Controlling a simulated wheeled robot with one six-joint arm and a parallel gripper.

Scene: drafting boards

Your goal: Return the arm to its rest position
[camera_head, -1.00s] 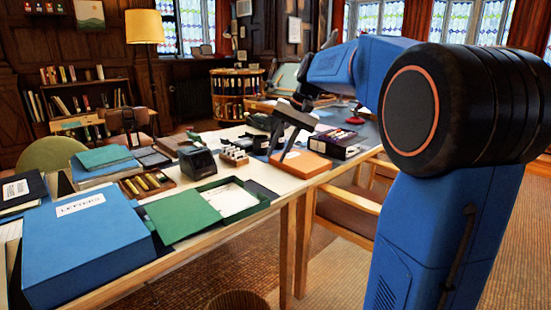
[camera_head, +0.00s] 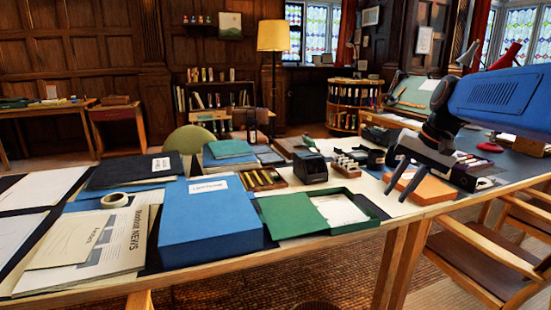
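My blue and black arm (camera_head: 505,97) reaches in from the right edge of the head view. My gripper (camera_head: 397,194) is at its end, over the right part of the long table (camera_head: 285,252). Its two dark fingers point down and stand apart, with nothing seen between them. An orange box (camera_head: 430,190) lies just behind and below the fingers. I cannot tell whether they touch it.
A blue letters box (camera_head: 210,225), an open green box (camera_head: 285,217), a black tape dispenser (camera_head: 311,168) and a newspaper (camera_head: 105,245) with a tape roll crowd the table. Wooden chairs (camera_head: 485,250) stand at the front right.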

